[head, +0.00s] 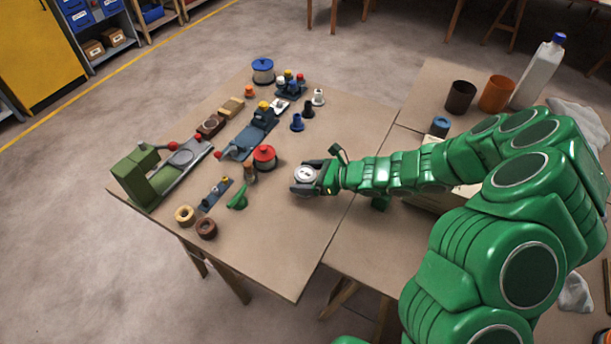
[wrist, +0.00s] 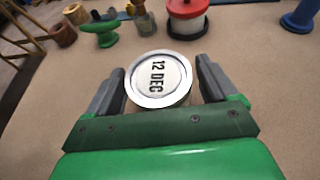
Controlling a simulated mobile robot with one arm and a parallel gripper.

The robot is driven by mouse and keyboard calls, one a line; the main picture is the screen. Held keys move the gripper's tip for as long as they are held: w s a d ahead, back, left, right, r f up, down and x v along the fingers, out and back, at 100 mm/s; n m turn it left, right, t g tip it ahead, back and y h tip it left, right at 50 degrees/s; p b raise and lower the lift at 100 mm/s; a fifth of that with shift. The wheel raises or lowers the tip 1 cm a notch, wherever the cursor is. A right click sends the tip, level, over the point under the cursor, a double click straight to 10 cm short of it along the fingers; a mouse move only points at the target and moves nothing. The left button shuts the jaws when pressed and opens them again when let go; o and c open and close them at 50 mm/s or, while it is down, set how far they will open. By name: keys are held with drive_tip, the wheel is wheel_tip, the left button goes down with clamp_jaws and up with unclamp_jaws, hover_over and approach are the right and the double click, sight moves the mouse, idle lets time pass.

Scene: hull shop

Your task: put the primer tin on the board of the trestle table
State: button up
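A round tin with a pale lid and silver rim (wrist: 158,79), its lid reading "12 DEC", is upright between my fingers; no word "primer" shows. It also shows in the head view (head: 305,174), over the right part of the trestle table's brown board (head: 285,235). My gripper (wrist: 160,85) is around the tin with a finger on each side. A narrow gap shows between the tin and the right finger; the left finger is very close to the rim. The tin's base is hidden, so I cannot tell whether it touches the board.
A red-lidded container (head: 264,157), a green part (head: 238,196), and a green machine (head: 146,175) stand left of my gripper. A blue-lidded container (head: 263,71) is at the back. The board's front part is clear. Cups and a white bottle (head: 538,72) stand at right.

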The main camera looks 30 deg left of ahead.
drive_tip(key=shift+o, duration=0.5)
drive_tip(key=shift+r, duration=0.15)
drive_tip(key=v, duration=1.2)
